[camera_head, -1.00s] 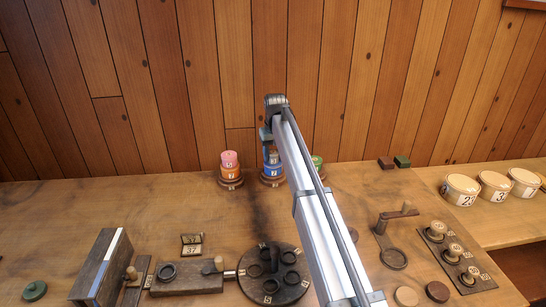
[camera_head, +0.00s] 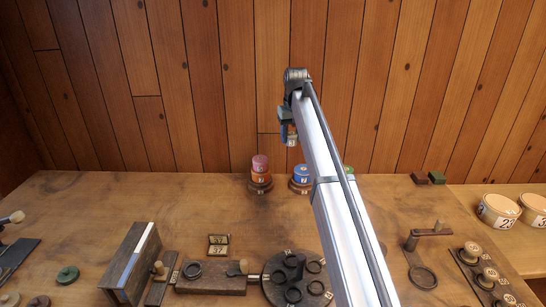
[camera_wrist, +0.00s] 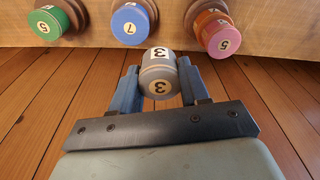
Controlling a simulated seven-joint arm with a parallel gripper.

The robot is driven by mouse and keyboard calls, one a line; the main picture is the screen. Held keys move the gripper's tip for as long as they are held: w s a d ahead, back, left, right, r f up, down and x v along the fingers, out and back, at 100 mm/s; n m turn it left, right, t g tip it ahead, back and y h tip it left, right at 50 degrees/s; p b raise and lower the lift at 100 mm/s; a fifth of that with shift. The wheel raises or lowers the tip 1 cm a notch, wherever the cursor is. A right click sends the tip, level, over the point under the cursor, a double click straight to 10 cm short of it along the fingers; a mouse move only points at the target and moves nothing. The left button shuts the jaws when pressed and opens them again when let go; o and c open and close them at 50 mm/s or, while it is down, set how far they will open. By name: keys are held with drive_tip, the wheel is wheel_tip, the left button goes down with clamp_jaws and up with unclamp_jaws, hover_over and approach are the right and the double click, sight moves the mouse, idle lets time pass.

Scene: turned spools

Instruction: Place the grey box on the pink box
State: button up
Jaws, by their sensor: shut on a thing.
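My gripper (camera_wrist: 158,80) is shut on the grey box (camera_wrist: 158,70), a small round drum marked 3, between its blue fingers. The grey box also shows in the head view (camera_head: 292,140), held in the air above the blue drum. The pink box (camera_head: 260,162) is a round drum on top of an orange drum (camera_head: 260,174), on a turned wooden base left of the gripper. In the wrist view the pink box (camera_wrist: 225,44), marked 5, is right of the grey box and apart from it.
A blue drum (camera_head: 302,172) marked 7 stands right of the pink stack. A green drum (camera_wrist: 50,26) stands beyond it, mostly hidden by my arm in the head view. A wood-panelled wall (camera_head: 190,90) is behind. Trays and fixtures crowd the bench front.

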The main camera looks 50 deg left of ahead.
wheel_tip(320, 180, up, 4)
hover_over(260, 158)
drive_tip(key=shift+m, duration=0.3)
drive_tip(key=shift+s+d+f, duration=0.1)
drive_tip(key=shift+d+f, duration=0.05)
drive_tip(key=shift+f, duration=4.85)
drive_tip(key=o, duration=1)
drive_tip(key=shift+f, duration=0.1)
drive_tip(key=shift+o, duration=0.2)
wheel_tip(260, 158, up, 12)
drive_tip(key=d, duration=0.1)
drive_tip(key=shift+s, duration=0.4)
drive_tip(key=shift+d, duration=0.1)
